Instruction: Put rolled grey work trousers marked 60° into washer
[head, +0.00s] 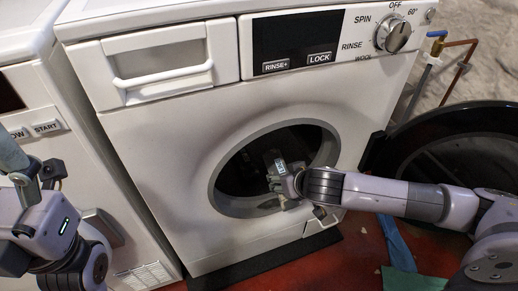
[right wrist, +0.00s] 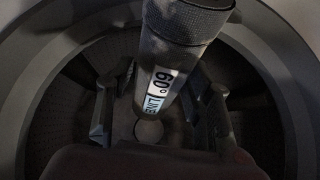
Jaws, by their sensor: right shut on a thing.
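The white washer (head: 150,130) stands in the middle of the head view, its round opening (head: 218,192) uncovered and dark inside. My right gripper (head: 284,184) is at the opening's lower right part, shut on the rolled grey work trousers (right wrist: 182,52). The roll shows a white label with "60°" in the right wrist view, and a small part of it (head: 280,167) shows in the head view. The roll is between the fingers, in front of the dark ribbed drum. My left gripper (head: 42,178) is at the left, away from the washer opening; its fingers are unclear.
A second white machine (head: 60,110) with a START button stands at the left. A large black round thing (head: 440,125) is at the right, near my right arm. Blue and green cloths (head: 397,245) lie on the red floor. The dial (head: 393,35) is at the washer's top right.

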